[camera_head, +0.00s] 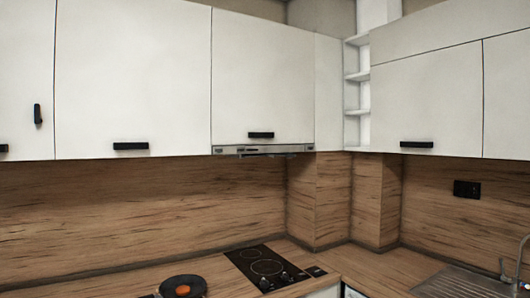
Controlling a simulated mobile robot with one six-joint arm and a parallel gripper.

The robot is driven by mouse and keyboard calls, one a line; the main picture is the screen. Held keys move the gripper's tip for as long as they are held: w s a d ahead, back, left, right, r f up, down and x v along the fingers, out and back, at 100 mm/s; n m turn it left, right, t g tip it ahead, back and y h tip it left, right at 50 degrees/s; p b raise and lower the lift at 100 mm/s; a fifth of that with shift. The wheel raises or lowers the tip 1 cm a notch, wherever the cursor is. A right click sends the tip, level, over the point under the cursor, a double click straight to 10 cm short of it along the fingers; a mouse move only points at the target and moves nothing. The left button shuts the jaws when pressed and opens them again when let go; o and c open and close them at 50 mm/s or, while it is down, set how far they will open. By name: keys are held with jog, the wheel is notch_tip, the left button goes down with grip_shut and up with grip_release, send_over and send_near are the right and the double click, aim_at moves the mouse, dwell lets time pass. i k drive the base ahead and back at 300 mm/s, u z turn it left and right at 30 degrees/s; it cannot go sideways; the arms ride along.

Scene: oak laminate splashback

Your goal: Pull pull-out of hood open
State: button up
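The hood (262,149) is a thin metallic strip under a white wall cabinet, right of the middle of the view. Its pull-out (266,155) shows as a narrow dark edge along the underside. It appears to lie flush or nearly flush with the cabinet front; at this size I cannot tell exactly how far it stands out. A black cabinet handle (261,135) sits just above the strip. My gripper is not in view.
A black cooktop (266,267) lies on the wooden counter below the hood. A dark round pan (183,287) with something orange stands to its left. White wall cabinets (133,80) flank the hood. A sink (465,283) is at lower right.

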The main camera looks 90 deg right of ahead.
aim_at(263, 149)
jog(key=u, duration=0.15)
jog(key=k, duration=0.65)
jog(key=z, duration=2.05)
jog(key=i, duration=0.45)
jog(key=z, duration=0.05)
jog(key=k, duration=0.4)
